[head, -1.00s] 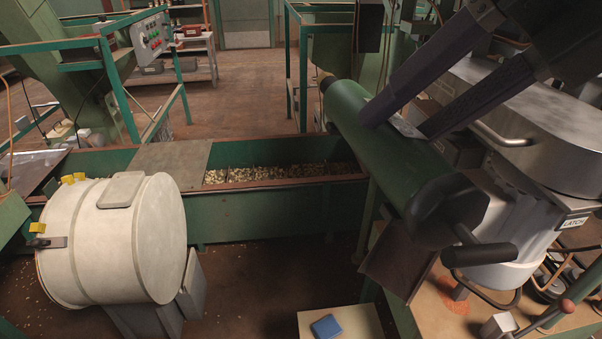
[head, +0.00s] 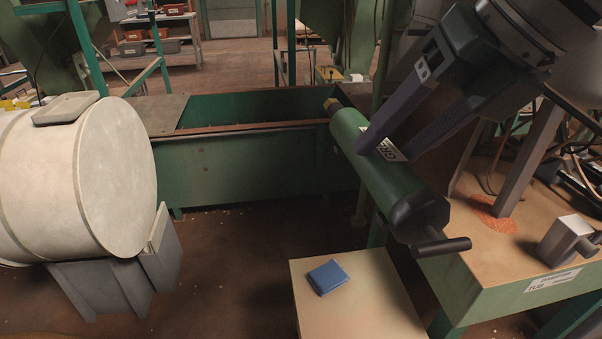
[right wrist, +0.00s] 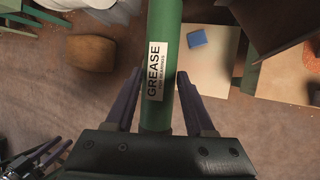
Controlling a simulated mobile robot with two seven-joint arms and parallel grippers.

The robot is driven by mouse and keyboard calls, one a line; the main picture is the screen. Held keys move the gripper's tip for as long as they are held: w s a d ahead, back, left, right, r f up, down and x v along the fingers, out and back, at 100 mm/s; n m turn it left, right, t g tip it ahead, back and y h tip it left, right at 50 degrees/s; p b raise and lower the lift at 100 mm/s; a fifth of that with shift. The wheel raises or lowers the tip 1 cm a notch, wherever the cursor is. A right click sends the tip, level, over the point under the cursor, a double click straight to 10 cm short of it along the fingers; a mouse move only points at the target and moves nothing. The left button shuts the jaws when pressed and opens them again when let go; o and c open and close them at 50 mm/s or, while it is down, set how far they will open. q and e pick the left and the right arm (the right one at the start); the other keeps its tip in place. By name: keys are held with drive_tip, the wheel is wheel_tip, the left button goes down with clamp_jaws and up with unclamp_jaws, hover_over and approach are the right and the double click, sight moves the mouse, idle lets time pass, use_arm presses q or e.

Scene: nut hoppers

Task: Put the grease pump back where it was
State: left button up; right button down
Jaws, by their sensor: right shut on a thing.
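The grease pump (head: 385,178) is a dark green cylinder with a black end cap, a black handle at its near end and a white label. My right gripper (head: 382,148) is shut on its middle and holds it in the air, tilted, with the handle end toward me. In the right wrist view the grease pump (right wrist: 163,60) runs between the two fingers, and its label reads GREASE. My left gripper is not seen in the head view. An orange-red stained patch (head: 490,214) shows on the bench top at the right.
A bench (head: 455,262) with a label on its front edge stands right of the pump. A low pale stand (head: 372,308) carries a blue block (head: 327,277). A white drum (head: 110,180) is at left, and a green trough (head: 245,165) lies behind.

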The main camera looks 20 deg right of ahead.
drive_tip(key=shift+h, duration=0.7)
drive_tip(key=d+f+b, duration=0.1)
drive_tip(key=f+b, duration=0.9)
drive_tip(key=f, duration=0.4)
drive_tip(key=w+d+f+b, duration=0.1)
drive_tip(key=f+b, duration=1)
drive_tip(key=f, duration=0.3)
drive_tip(key=w+d+f+b, duration=0.1)
drive_tip(key=f+b, duration=0.9)
drive_tip(key=f, duration=0.5)
drive_tip(key=shift+d+f+b, duration=0.1)
drive_tip(key=shift+d+b, duration=0.3)
drive_tip(key=shift+f, duration=0.1)
